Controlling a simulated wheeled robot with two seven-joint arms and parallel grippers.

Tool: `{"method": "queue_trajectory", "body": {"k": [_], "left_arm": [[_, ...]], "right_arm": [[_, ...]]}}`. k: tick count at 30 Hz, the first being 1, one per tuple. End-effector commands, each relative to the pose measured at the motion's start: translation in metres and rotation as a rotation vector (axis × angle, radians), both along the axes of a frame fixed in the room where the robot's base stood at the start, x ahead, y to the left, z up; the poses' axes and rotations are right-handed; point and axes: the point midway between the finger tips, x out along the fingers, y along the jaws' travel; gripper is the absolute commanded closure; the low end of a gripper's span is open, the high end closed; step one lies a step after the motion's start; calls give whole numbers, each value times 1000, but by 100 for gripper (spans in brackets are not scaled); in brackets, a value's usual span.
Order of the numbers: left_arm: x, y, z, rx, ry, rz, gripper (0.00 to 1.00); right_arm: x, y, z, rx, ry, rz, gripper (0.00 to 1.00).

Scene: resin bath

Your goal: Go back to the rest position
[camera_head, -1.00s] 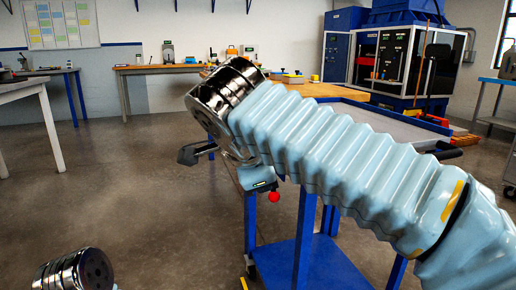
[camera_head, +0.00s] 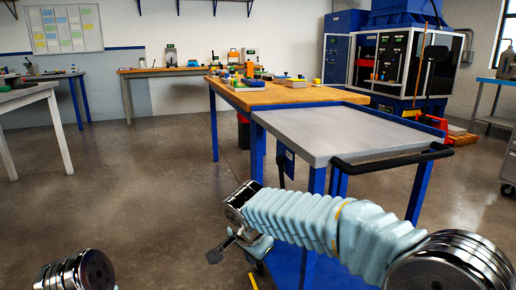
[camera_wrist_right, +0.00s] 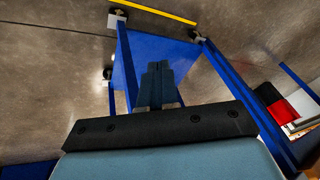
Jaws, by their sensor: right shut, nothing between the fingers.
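My right gripper (camera_head: 219,252) is at the end of the pale blue ribbed arm, low in the head view, in front of and to the left of the blue cart. Its dark fingers are shut with nothing between them. In the right wrist view the shut fingers (camera_wrist_right: 157,72) point toward the cart's blue lower shelf (camera_wrist_right: 125,70). My left gripper is not in view; only a shiny joint of mine shows at the bottom left of the head view.
The cart's grey top (camera_head: 340,132) with its black handle (camera_head: 392,158) stands beyond my right arm. A wooden table (camera_head: 285,95) with several small items is behind it. A white table (camera_head: 30,97) stands at the left. The floor at left centre is clear.

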Motion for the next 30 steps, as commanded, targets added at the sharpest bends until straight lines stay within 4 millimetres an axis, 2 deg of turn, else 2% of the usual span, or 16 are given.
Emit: {"method": "queue_trajectory", "body": {"k": [1, 2, 3, 5, 6, 8, 9, 12, 15, 19, 23, 30], "left_arm": [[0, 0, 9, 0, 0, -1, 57], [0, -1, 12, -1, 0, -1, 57], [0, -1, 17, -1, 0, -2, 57], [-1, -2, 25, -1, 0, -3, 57], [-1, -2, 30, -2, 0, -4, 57], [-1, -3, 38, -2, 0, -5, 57], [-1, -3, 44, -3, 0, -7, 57], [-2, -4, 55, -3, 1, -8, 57], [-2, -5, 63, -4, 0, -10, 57], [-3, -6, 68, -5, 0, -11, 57], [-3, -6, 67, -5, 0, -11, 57], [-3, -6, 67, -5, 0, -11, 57]], "right_arm": [[1, -9, -33, -2, 59, 61, 100], [0, -13, -56, 6, 94, 108, 100], [-4, -21, -89, 22, 139, 174, 100], [-16, -33, -139, 62, 199, 273, 100], [-29, -42, -170, 97, 229, 333, 100], [-54, -58, -214, 153, 261, 409, 100], [-74, -69, -239, 190, 270, 451, 100], [-127, -93, -285, 256, 263, 520, 100], [-174, -112, -308, 274, 241, 558, 100], [-211, -127, -319, 261, 221, 584, 100], [-222, -131, -322, 250, 213, 598, 100], [-220, -131, -322, 248, 211, 600, 100]]}}
